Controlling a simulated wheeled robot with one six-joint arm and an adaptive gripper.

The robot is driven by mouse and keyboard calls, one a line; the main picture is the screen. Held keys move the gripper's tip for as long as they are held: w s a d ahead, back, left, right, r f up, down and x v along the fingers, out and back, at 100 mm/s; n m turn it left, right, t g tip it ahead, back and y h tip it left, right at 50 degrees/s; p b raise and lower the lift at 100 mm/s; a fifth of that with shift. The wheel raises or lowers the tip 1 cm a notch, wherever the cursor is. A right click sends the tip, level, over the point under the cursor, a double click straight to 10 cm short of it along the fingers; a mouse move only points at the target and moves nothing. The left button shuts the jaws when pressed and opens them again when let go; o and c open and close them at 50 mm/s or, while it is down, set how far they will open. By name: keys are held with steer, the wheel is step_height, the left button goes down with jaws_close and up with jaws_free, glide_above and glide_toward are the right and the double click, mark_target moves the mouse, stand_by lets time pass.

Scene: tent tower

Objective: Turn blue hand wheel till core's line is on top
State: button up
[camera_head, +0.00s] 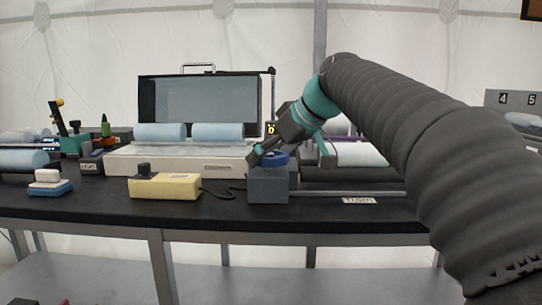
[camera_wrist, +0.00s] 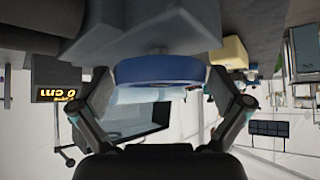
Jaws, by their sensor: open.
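The blue hand wheel (camera_head: 274,158) sits on top of a grey block (camera_head: 268,187) at the table's front edge. My gripper (camera_head: 262,152) reaches down from the upper right and is at the wheel. In the wrist view the blue wheel (camera_wrist: 160,69) lies between the two spread fingers of my gripper (camera_wrist: 162,92), with a gap seen on each side. The fingers are open; contact cannot be told. A pale roll (camera_head: 355,153) with a teal end piece lies to the right, partly behind my arm. No line on it can be made out.
A yellow box (camera_head: 165,186) with a black knob and cable stands left of the block. A white machine (camera_head: 180,160) with pale blue rolls is behind it. A "TURN" label (camera_head: 359,200) is on the table front. A lit display (camera_wrist: 58,93) shows in the wrist view.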

steer(key=c, duration=0.9)
steer(key=shift+c, duration=0.2)
steer(key=shift+m, duration=0.4)
steer(key=m+t+h, duration=0.1)
steer(key=m, duration=0.1)
steer(key=m+t+h, duration=0.1)
steer(key=shift+s+a+r+m+h+p, duration=0.1)
steer(key=shift+a+m+h+p, duration=0.1)
steer(key=shift+m+h+p, duration=0.2)
steer(key=m+t+h+p, duration=0.1)
steer(key=m+h, duration=0.3)
steer(key=m, duration=0.2)
steer(key=shift+a+h, duration=0.1)
steer(key=shift+h, duration=0.3)
steer(key=m+h+p, duration=0.1)
steer(key=m+h, duration=0.1)
steer(key=m+g+h, duration=0.1)
steer(key=m+h, duration=0.1)
steer(key=m, duration=0.1)
steer(key=shift+a+m+p, duration=0.1)
steer(key=shift+m+p, duration=0.2)
steer(key=shift+p, duration=0.05)
steer(key=shift+m+g+h, duration=1.3)
steer(key=shift+m+g, duration=0.1)
steer(key=shift+m, duration=0.9)
